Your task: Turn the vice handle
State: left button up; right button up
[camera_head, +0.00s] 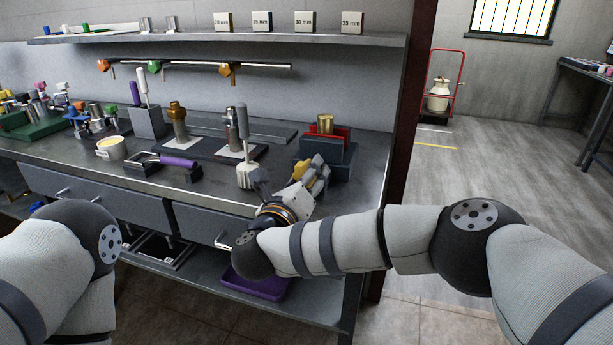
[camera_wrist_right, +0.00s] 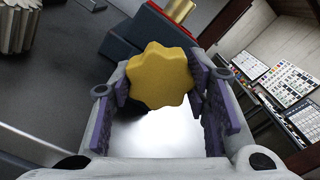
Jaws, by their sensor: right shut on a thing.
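The vice (camera_head: 325,153) is a dark block with red jaws at the right end of the workbench, and a brass cylinder (camera_head: 325,123) sits in its jaws. Its yellow lobed handle (camera_head: 301,168) is on the side towards my right gripper (camera_head: 313,176). In the right wrist view the handle (camera_wrist_right: 160,75) lies between the two purple-padded fingers, and the gripper is shut on it. My left arm is at the lower left of the head view, but its gripper is out of view.
A white fluted object (camera_head: 247,175) stands on the bench left of my right gripper. A purple-handled tool (camera_head: 178,162) and a cup (camera_head: 110,148) lie further left. A purple bin (camera_head: 255,284) is on the lower shelf. The floor to the right is open.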

jog(key=shift+m, duration=0.6)
jog(key=o, duration=1.2)
jog(key=v, duration=1.2)
jog(key=shift+r, duration=0.1)
